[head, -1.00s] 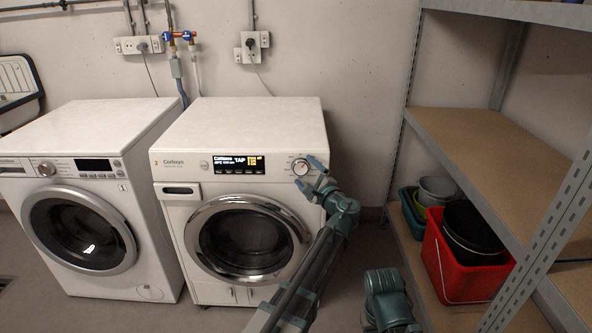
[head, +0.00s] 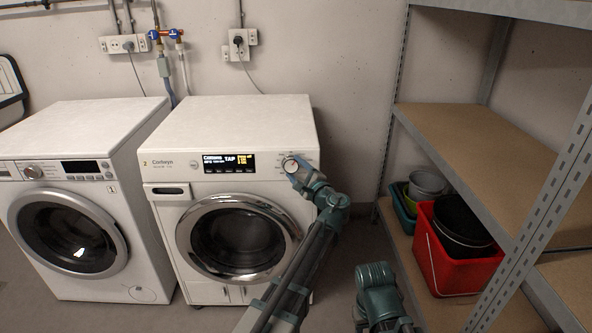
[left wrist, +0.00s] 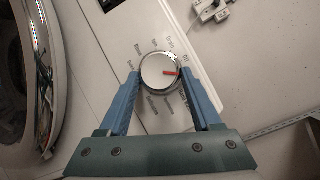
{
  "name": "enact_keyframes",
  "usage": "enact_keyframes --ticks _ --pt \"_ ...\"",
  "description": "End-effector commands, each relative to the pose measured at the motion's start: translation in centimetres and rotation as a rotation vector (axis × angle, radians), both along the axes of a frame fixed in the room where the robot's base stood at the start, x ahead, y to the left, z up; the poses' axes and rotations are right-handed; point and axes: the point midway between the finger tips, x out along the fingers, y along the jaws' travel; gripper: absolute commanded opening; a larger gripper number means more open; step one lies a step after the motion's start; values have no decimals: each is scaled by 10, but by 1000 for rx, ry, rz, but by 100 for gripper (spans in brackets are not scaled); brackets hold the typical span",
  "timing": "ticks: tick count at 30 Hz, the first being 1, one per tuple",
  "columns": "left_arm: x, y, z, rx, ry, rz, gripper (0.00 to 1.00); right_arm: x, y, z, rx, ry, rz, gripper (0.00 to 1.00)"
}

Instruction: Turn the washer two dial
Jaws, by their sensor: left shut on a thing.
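Washer two (head: 170,215) is the white machine on the right, marked 2, with a lit display (head: 229,163). Its round dial (head: 290,165) is at the right end of the panel. My left gripper (head: 293,172) is at the dial, its blue fingers shut on the dial's two sides. In the left wrist view the silver dial (left wrist: 158,71) sits between the fingertips of the left gripper (left wrist: 161,80). Its red mark points right, and program labels ring it. My right gripper does not show; a green part of my own arm is at the bottom.
Washer one (head: 70,115) stands close on the left. A metal shelf (head: 455,125) with a red bucket (head: 432,262) and other tubs stands on the right. Bare floor lies between washer two and the shelf. The washer tops are clear.

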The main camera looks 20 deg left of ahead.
Motion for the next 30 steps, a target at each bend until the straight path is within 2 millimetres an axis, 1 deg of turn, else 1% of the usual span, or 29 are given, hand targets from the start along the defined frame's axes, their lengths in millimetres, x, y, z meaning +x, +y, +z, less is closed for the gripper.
enact_keyframes --ticks 5,18,24,30 --pt "0 0 5 -77 -20 16 9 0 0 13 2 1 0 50" --pt "0 0 10 -384 -108 73 10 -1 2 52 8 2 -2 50" --pt "0 0 10 -490 -139 92 9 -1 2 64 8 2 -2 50" --pt "0 0 10 -555 -157 103 9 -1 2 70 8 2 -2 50"
